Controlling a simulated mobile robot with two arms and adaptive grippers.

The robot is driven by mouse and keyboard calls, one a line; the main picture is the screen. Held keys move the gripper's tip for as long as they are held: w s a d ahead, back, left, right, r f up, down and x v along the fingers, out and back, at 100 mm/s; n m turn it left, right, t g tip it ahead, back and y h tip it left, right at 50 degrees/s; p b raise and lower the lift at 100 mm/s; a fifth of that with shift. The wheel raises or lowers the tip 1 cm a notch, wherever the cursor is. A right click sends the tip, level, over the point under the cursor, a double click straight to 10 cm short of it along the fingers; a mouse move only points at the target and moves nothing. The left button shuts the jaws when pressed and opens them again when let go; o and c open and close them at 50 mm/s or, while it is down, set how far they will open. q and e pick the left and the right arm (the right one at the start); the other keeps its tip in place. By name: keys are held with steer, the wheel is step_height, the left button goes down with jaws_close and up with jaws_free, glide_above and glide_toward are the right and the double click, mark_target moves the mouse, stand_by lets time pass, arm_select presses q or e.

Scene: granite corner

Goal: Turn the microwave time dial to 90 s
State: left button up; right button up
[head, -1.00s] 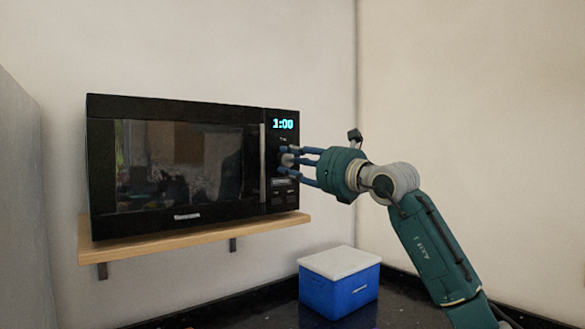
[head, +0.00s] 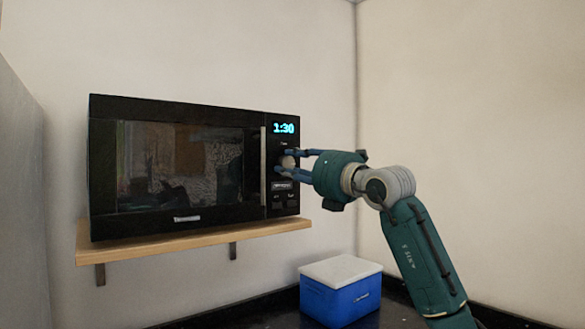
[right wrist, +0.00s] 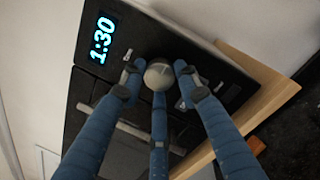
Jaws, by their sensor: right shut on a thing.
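The black microwave (head: 185,160) stands on a wooden shelf, its door shut. Its display (head: 284,128) reads 1:30, and the same display (right wrist: 102,38) shows in the right wrist view. The round, pale grey time dial (right wrist: 158,74) is below the display; in the head view the dial (head: 288,162) is partly hidden by fingers. My right gripper (head: 290,163) is shut on the dial, with blue fingers around it; the right wrist view shows the fingers (right wrist: 158,85) on either side and one below it. My left gripper is not in view.
The wooden shelf (head: 190,241) is fixed to the wall by brackets. A blue cooler box (head: 340,295) with a white lid (head: 341,270) stands on the dark counter below. A grey panel (head: 20,210) is at the left edge. The wall at right is bare.

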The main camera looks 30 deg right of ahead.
steer(key=shift+w+f, duration=0.1)
steer(key=shift+f, duration=0.1)
steer(key=o, duration=0.8)
steer(key=shift+o, duration=0.2)
steer(key=shift+r, duration=0.1)
steer(key=s+d+f, duration=0.1)
steer(key=s, duration=1.1)
steer(key=shift+f, duration=0.25)
